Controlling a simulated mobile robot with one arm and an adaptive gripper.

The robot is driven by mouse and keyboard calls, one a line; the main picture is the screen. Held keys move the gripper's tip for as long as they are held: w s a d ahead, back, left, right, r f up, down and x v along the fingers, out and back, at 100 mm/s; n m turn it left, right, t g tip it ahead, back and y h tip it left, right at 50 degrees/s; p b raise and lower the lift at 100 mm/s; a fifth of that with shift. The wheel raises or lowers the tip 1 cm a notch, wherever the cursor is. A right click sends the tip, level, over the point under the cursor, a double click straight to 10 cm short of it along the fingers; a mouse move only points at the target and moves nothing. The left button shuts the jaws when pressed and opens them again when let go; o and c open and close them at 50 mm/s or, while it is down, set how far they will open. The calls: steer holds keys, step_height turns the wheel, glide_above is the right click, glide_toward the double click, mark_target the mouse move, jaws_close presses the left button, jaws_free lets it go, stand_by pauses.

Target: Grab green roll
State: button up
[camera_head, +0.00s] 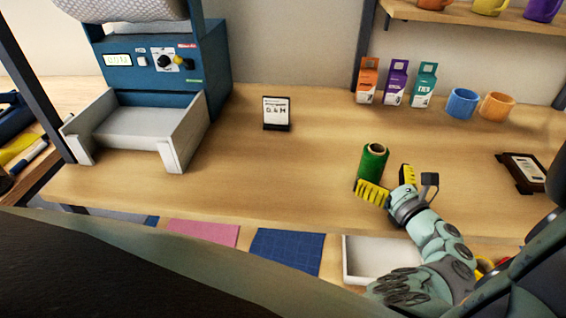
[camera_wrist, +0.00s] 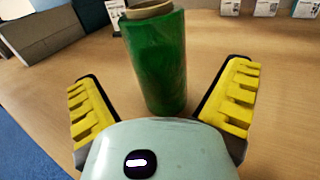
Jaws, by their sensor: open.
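The green roll (camera_head: 373,164) stands upright on the wooden table, with a brown core showing at its top. In the wrist view the green roll (camera_wrist: 158,62) stands just ahead of my gripper, roughly centred between the fingers. My gripper (camera_head: 388,184) has yellow ribbed fingers and is open. In the wrist view my gripper (camera_wrist: 165,100) has its fingers spread wide, one on each side of the roll's near side. I see gaps between the roll and both fingers in that view.
A blue machine (camera_head: 160,65) with a white tray (camera_head: 140,128) stands at the left. A small sign (camera_head: 276,113) stands mid-table. Small cartons (camera_head: 396,83) and mugs (camera_head: 462,103) line the back right. A dark-framed card (camera_head: 524,170) lies at the right. Table left of the roll is clear.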

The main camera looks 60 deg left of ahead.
steer(key=shift+x, duration=2.6)
steer(key=shift+s+f, duration=0.1)
steer(key=shift+c, duration=0.4)
steer(key=c, duration=1.4)
